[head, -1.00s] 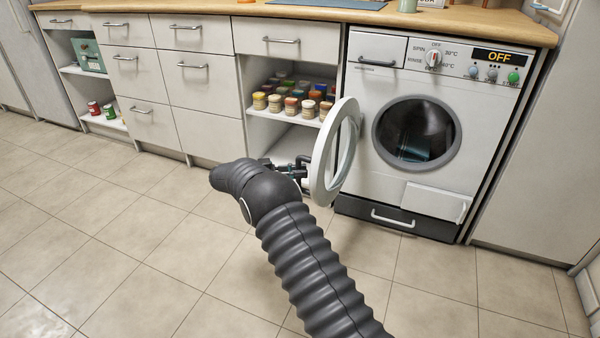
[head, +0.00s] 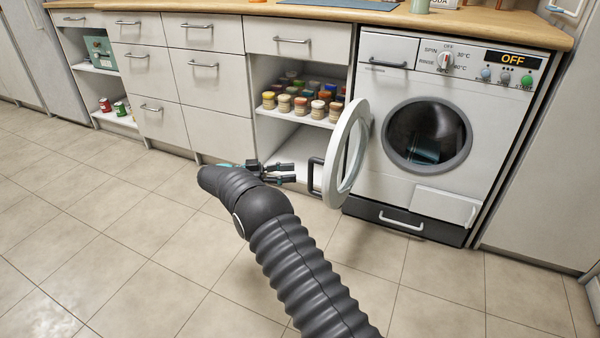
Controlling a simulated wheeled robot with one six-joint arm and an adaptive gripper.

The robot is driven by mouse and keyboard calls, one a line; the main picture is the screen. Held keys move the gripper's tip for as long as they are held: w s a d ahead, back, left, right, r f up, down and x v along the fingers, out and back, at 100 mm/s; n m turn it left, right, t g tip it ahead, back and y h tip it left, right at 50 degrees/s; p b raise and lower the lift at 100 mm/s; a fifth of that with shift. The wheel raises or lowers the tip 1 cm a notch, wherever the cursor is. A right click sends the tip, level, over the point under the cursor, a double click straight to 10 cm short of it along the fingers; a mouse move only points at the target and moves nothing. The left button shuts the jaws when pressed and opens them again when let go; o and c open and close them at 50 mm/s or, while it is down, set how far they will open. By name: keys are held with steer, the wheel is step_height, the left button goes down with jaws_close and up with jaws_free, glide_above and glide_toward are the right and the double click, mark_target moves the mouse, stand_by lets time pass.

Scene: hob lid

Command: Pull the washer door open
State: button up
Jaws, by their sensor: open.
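The washer (head: 440,190) stands at the right under the counter, and its display reads OFF. Its round door (head: 344,152) is swung wide open on the left side, standing out from the front. The door's dark handle (head: 313,175) is on the door's left face. The round drum opening (head: 427,134) is uncovered, with something dark teal inside. My gripper (head: 292,173) is open just left of the handle, pointing towards it. A small gap shows between its fingertips and the handle, and nothing is between the fingers.
An open shelf with several jars (head: 300,103) is behind my gripper. Drawers (head: 205,85) line the left. The washer's lower drawer (head: 400,221) has a white handle. The tiled floor (head: 120,235) in front is clear.

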steer(key=shift+s+a, duration=0.1)
steer(key=shift+a, duration=0.7)
